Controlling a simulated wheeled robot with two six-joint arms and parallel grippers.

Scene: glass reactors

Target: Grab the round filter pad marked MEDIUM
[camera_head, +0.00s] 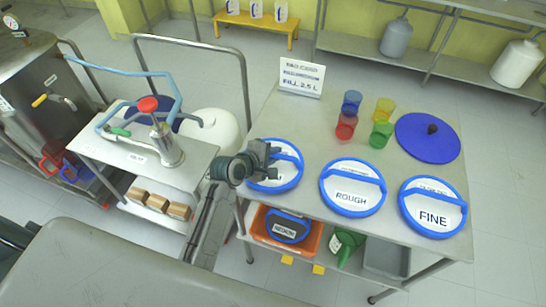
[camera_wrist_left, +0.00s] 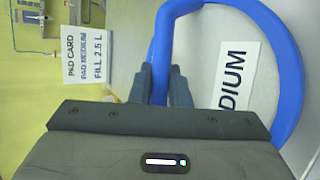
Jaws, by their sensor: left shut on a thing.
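A round filter pad with a blue rim (camera_head: 290,182) lies at the left end of the steel table. Its label (camera_wrist_left: 234,73) reads "DIUM" in the left wrist view; the rest is hidden. My left gripper (camera_head: 268,157) is shut on the blue handle bar of this pad, and its fingers (camera_wrist_left: 163,82) meet the bar in the wrist view. Two more pads lie to the right, ROUGH (camera_head: 351,197) and FINE (camera_head: 433,217). Another pad marked MEDIUM (camera_head: 287,229) sits in an orange bin (camera_head: 261,229) on the lower shelf. My right gripper is not in view.
A pad card (camera_head: 301,78) reading FILL 2.5 L stands at the table's back left. Several coloured cups (camera_head: 383,109) and a blue lid (camera_head: 412,147) stand behind the pads. A steel cart (camera_head: 185,178) with a red-knobbed vessel (camera_head: 165,146) is at left.

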